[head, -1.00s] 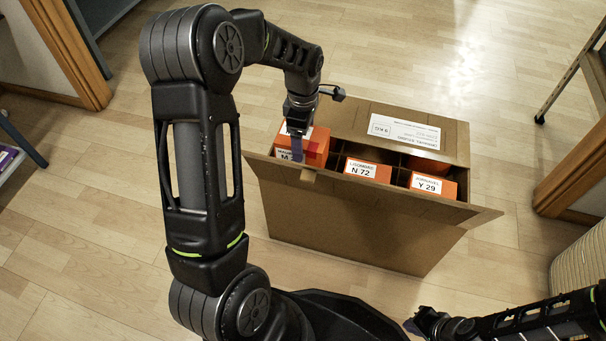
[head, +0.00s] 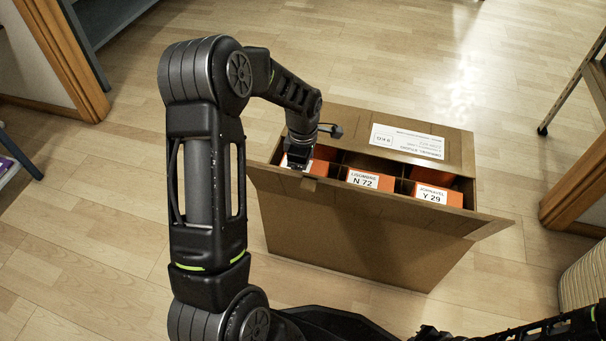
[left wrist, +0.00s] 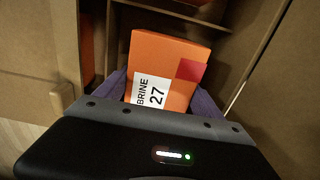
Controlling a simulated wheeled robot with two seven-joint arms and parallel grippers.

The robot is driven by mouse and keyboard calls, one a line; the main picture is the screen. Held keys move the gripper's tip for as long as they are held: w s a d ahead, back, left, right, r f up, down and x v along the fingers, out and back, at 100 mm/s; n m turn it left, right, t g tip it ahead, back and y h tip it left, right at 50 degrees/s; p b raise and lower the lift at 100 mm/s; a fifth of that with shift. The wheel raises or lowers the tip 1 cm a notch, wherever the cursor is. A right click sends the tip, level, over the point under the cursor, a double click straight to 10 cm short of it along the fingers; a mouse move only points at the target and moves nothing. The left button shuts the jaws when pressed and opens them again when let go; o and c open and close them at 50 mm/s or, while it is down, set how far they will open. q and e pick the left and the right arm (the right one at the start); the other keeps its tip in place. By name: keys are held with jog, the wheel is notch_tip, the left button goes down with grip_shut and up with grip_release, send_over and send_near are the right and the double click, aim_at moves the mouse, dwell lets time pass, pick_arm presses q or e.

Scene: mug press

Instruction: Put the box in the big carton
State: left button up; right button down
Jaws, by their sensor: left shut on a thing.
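The big carton (head: 360,235) stands open on the floor, with dividers making several compartments. My left gripper (head: 299,160) is at its left front compartment, shut on an orange box (head: 321,152) that sits down in that compartment, mostly below the rim. In the left wrist view the box (left wrist: 180,62) is between the two purple fingers, with a white label ending "BRINE 27" and a red patch. How far its bottom is from the carton floor is hidden. My right gripper (head: 428,333) barely shows at the bottom edge; its jaws cannot be made out.
Orange boxes labelled N 72 (head: 370,181) and Y 29 (head: 437,194) fill the front middle and right compartments. Another orange box (head: 440,174) shows behind. The carton's flaps (head: 400,142) are folded outward. A woven basket (head: 583,280) stands at the right; floor around is clear.

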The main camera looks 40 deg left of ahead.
pick_arm(q)
jog(key=shift+f, duration=0.1)
jog(key=o, duration=1.7)
notch_tip(320, 180, up, 12)
jog(key=p, duration=0.4)
jog(key=shift+p, duration=0.3)
